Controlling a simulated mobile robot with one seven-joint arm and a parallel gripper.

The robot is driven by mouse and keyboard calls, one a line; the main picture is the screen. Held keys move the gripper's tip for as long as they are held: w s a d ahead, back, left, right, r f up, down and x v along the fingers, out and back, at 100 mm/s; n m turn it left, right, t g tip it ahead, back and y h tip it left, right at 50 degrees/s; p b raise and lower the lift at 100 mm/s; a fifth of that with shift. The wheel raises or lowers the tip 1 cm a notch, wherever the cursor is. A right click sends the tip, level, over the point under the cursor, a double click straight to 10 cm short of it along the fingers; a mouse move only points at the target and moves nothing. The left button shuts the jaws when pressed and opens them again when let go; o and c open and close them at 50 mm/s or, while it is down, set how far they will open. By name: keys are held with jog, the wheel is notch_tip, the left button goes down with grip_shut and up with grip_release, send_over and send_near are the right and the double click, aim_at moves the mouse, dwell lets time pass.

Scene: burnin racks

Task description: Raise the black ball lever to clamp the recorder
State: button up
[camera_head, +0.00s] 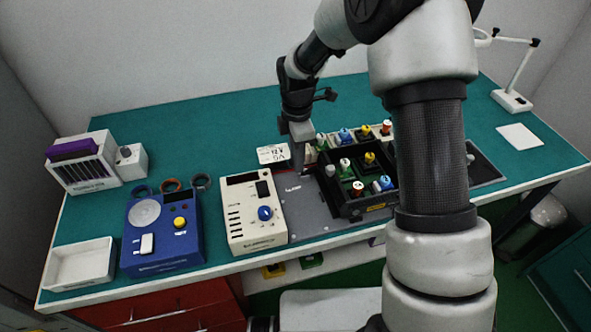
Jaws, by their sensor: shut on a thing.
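My gripper (298,168) points down at the back left corner of a grey plate (305,215), between a small white sign and a black rack. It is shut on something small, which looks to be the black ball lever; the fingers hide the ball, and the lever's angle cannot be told. A cream box (254,235) with a blue knob and a dark display stands just left of the plate, in front of the gripper. Whether this box is the recorder is not clear.
The black rack (349,207) with several coloured-cap parts stands close right of my gripper. The white sign (273,154) is close left. A blue device (161,247), white tray (80,265) and slotted box (83,166) stand further left. The bench's back is clear.

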aim_at(307, 172)
jog(key=shift+w+d+r, duration=0.1)
jog(key=shift+w+d, duration=0.1)
jog(key=shift+d, duration=0.55)
jog(key=shift+w+d, duration=0.15)
jog(key=shift+d, duration=0.6)
grip_shut()
jog(key=shift+a, duration=0.1)
grip_release()
jog(key=o, duration=0.8)
jog(key=shift+r+p, duration=0.1)
jog(key=shift+p, duration=0.2)
jog(key=shift+r+p, duration=3.15)
jog(key=shift+r, duration=1.3)
